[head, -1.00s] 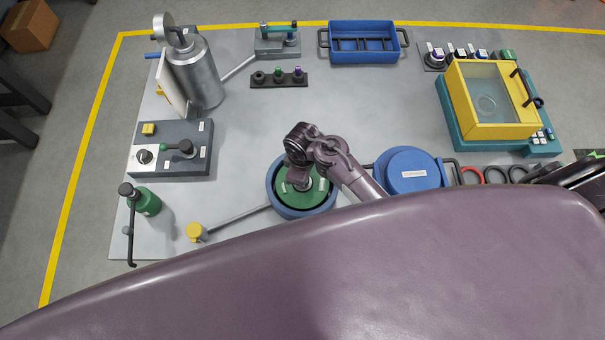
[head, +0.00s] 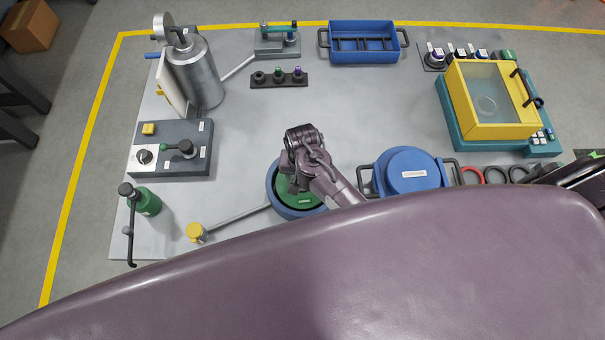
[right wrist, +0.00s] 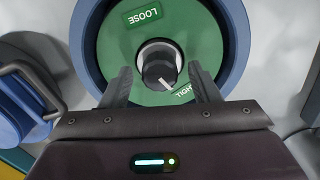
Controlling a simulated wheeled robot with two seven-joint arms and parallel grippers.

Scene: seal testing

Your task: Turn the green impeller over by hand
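The green impeller (head: 305,200) is a round disc inside a blue ring-shaped housing (head: 278,205), left of centre in the head view. My right gripper (head: 291,180) is over it and hides much of it. In the right wrist view the impeller (right wrist: 112,55) shows the labels LOOSE and TIGHT and a black-and-silver hub knob (right wrist: 159,66) in its middle. The right gripper (right wrist: 159,78) is open there. Its two fingers stand on either side of the knob, with gaps visible. My left gripper is not in view.
A blue lidded container (head: 408,170) stands close on the right. A grey control box (head: 180,165) is farther left. The table's centre is clear above the housing.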

